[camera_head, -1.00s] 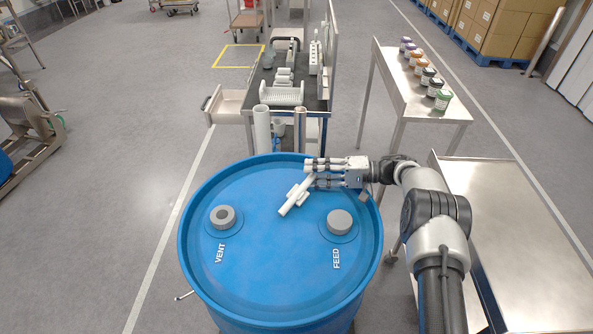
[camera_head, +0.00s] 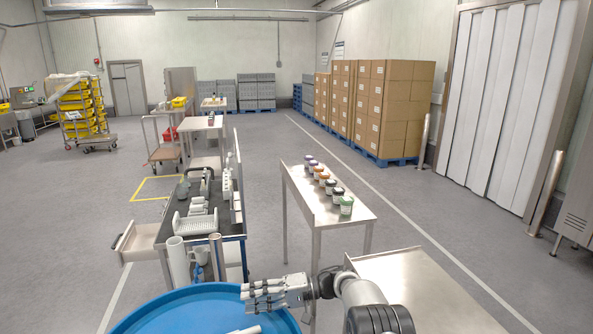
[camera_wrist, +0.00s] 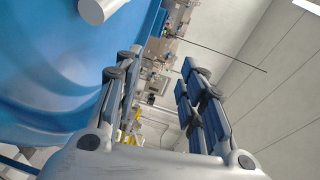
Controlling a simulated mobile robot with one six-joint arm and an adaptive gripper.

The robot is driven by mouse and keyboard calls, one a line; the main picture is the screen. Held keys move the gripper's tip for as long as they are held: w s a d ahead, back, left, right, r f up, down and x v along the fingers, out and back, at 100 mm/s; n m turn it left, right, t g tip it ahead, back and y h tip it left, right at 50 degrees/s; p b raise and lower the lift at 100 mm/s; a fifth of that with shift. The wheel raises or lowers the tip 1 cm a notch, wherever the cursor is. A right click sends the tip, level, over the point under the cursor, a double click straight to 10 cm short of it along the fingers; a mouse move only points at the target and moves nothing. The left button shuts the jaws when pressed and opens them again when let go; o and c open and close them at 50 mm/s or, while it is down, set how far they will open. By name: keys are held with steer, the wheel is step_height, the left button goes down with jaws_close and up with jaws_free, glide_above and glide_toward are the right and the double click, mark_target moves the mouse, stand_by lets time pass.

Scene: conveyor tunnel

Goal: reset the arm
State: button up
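My gripper (camera_head: 262,293) is above the far right part of the blue drum's top (camera_head: 190,312), with its fingers pointing left. In the wrist view my gripper (camera_wrist: 155,78) has its two fingers spread apart with nothing between them. A white piece (camera_head: 247,330) shows at the bottom edge of the head view, just below the fingers. A pale rounded end (camera_wrist: 97,8) shows at the top left of the wrist view, over the blue drum (camera_wrist: 50,75), apart from the fingers. Most of the drum's top is out of the head view.
A dark-topped bench (camera_head: 180,212) with white racks stands beyond the drum, its drawer (camera_head: 137,243) pulled out. A steel table (camera_head: 318,212) holds several jars. Another steel surface (camera_head: 425,290) lies right of my arm. Stacked cartons (camera_head: 390,105) stand far back. Open floor lies left.

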steer(key=w+d+r+m+t+h, duration=0.1)
steer(key=w+d+r+t, duration=0.1)
steer(key=w+r+t, duration=0.6)
steer(key=w+d+r+t+h, duration=0.2)
steer(key=w+r+t, duration=0.2)
steer(key=r, duration=0.9)
steer(key=s+d+r+m+t+h, duration=0.3)
steer(key=d+r+t+h, duration=0.2)
steer(key=d+r+h, duration=0.55)
steer(key=s+d+m+g+h, duration=0.1)
steer(key=s+d+h, duration=0.1)
steer(key=s+d, duration=0.6)
steer(key=s+d+m+g+h, duration=0.15)
steer(key=s+d, duration=0.35)
steer(key=s, duration=0.6)
steer(key=s+a+f+n+g, duration=0.1)
steer(key=s+f+g, duration=0.3)
steer(key=s, duration=1.1)
steer(key=s+a+f+n+g, duration=0.1)
steer(key=s+f+n+g, duration=0.2)
steer(key=s+f, duration=0.8)
steer(key=s+g, duration=0.1)
steer(key=s, duration=0.3)
steer(key=shift+s+a, duration=0.15)
steer(key=shift+s, duration=0.1)
